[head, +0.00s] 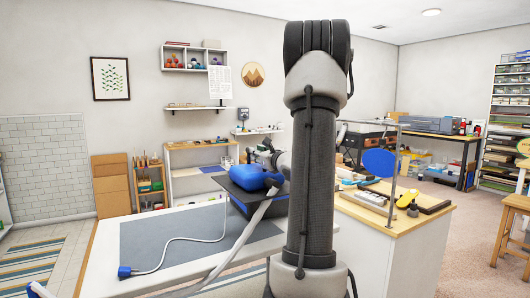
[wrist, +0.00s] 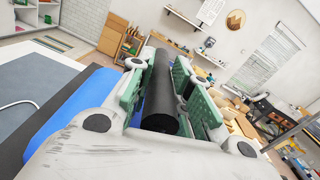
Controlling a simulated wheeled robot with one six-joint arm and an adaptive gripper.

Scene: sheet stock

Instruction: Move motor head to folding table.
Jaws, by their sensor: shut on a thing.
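My gripper is shut on a black cylinder, seen between its green pads in the wrist view (wrist: 163,100). The cylinder (wrist: 160,88) looks like a handle or neck of the motor head, though the join is not clear. In the head view a rounded blue body (head: 250,178), likely the motor head, sits at or just above a black flat-topped piece with blue sides. Blue also shows left of my gripper in the wrist view (wrist: 70,110). I cannot tell which table is the folding table; a white table with a grey top (head: 165,240) stands in front.
A long grey bar (head: 235,243) slants across the table. A wood-topped counter (head: 430,213) with tools stands at right. Much of the grey top's left side is clear.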

